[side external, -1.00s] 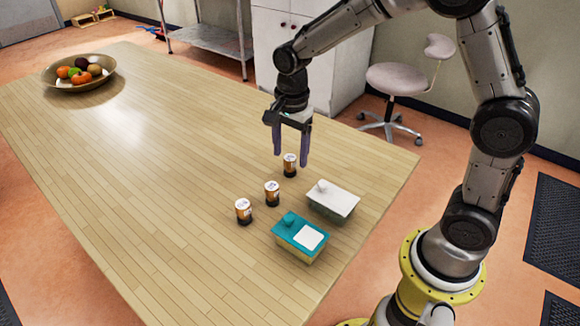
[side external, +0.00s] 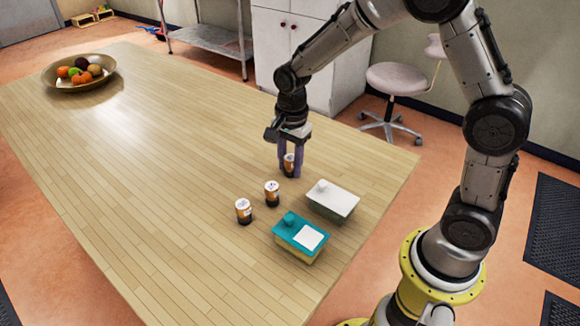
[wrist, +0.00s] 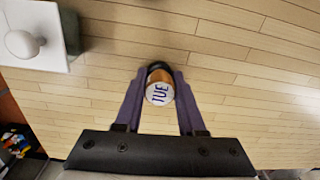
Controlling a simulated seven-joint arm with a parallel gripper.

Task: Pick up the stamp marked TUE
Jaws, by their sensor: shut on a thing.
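The stamp marked TUE (wrist: 159,93) is an orange and black cylinder with a white top; its dark TUE lettering shows in the wrist view. My gripper (side external: 290,172) points down over it at table level, and its two purple fingers are shut on the stamp's sides. In the side view the stamp (side external: 289,163) is partly hidden between the fingers. It looks upright and at the table surface; I cannot tell whether it touches the table.
Two similar stamps, a middle one (side external: 272,193) and a front one (side external: 243,211), stand nearby. A white-lidded box (side external: 338,204) and a teal-lidded box (side external: 291,236) sit to their right. A fruit bowl (side external: 52,82) is at the far left. The table's middle (side external: 160,170) is clear.

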